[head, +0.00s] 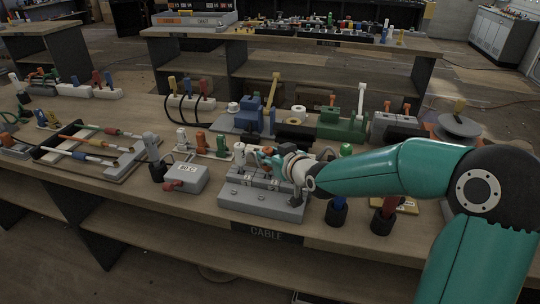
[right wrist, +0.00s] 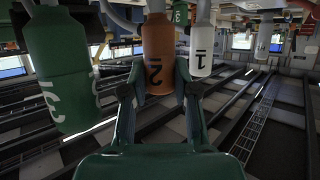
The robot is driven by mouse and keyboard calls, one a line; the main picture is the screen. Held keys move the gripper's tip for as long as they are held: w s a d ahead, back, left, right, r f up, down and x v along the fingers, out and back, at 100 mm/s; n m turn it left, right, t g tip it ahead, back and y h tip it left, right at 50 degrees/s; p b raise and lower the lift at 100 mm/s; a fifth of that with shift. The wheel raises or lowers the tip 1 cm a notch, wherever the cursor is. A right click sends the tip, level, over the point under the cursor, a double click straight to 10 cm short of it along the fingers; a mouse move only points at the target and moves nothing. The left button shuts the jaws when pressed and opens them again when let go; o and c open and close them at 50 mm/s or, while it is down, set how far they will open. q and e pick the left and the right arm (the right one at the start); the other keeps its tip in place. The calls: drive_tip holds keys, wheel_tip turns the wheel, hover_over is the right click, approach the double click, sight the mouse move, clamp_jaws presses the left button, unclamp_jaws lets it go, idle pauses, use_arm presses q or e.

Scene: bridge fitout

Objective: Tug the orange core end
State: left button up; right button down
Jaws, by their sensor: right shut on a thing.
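The orange core end (right wrist: 157,42), marked 2, stands between the two fingers of my right gripper (right wrist: 157,82) in the right wrist view. The fingers are shut on its lower part. A white core end (right wrist: 202,45), marked 1, is close on its right, and a larger-looking green one (right wrist: 60,75), marked 3, is on its left. In the head view my right gripper (head: 268,158) is over the grey terminal block (head: 262,204) above the CABLE label, and it hides most of the core ends there. My left gripper is not in view.
A grey box (head: 185,178) with a red part stands left of the block. Dark cups (head: 337,212) with coloured handles stand to its right. A green vise-like device (head: 342,125) and a blue one (head: 252,118) are behind. The bench's front edge is close.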

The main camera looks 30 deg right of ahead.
drive_tip(key=shift+w+r, duration=0.1)
drive_tip(key=shift+r, duration=0.25)
drive_tip(key=shift+f+b, duration=0.1)
drive_tip(key=shift+b, duration=0.45)
idle(0.4)
idle(0.5)
drive_tip(key=c, duration=0.9)
unclamp_jaws()
drive_tip(key=shift+f, duration=0.1)
drive_tip(key=shift+o, duration=0.5)
drive_tip(key=shift+f, duration=0.1)
drive_tip(key=shift+f, duration=0.1)
drive_tip(key=shift+s, duration=0.2)
drive_tip(key=v, duration=0.7)
drive_tip(key=shift+s, duration=0.4)
